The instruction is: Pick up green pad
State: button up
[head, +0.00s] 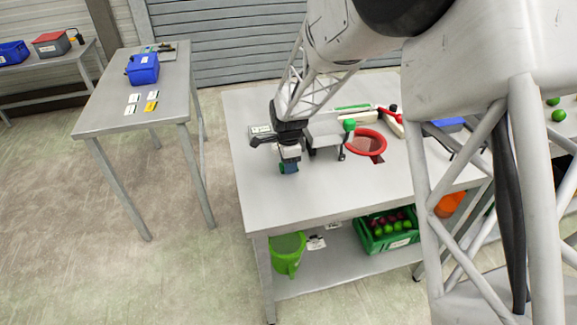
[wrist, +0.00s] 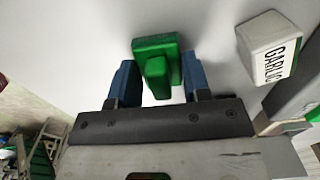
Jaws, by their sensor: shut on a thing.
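The green pad (wrist: 156,46) is a flat green block with a narrower raised green grip. In the wrist view it sits at the top centre, with the grip between the two blue fingers of my gripper (wrist: 160,82). My gripper is shut on the pad. In the head view my gripper (head: 288,168) is low over the left part of the grey table (head: 300,205), and the pad is mostly hidden by the fingers. Whether the pad still touches the table I cannot tell.
A white box labelled GARLIC (wrist: 268,46) stands close to the right of the pad in the wrist view. The table's front left is clear.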

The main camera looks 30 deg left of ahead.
jog(key=shift+r, duration=0.15)
jog(key=shift+c, duration=0.3)
jog(key=shift+r, duration=0.5)
notch_tip(320, 180, up, 2)
jog(key=shift+r, duration=0.1)
jog(key=s+d, duration=0.3)
jog(key=s+d+r, duration=0.1)
jog(key=s+d, duration=0.7)
jog(key=shift+s+r, duration=0.25)
jog(key=o, duration=0.4)
jog(key=c, duration=0.3)
jog(key=w+a+r, duration=0.2)
jog(key=w+r, duration=0.1)
jog(key=w, duration=0.4)
jog(key=w+a+r, duration=0.2)
jog(key=w+r, duration=0.2)
jog(key=w, duration=0.4)
jog(key=w+a+r, duration=0.1)
jog(key=w+r, duration=0.2)
jog(key=w, duration=0.5)
jog(key=shift+w+a+r, duration=0.15)
jog(key=shift+a, duration=0.25)
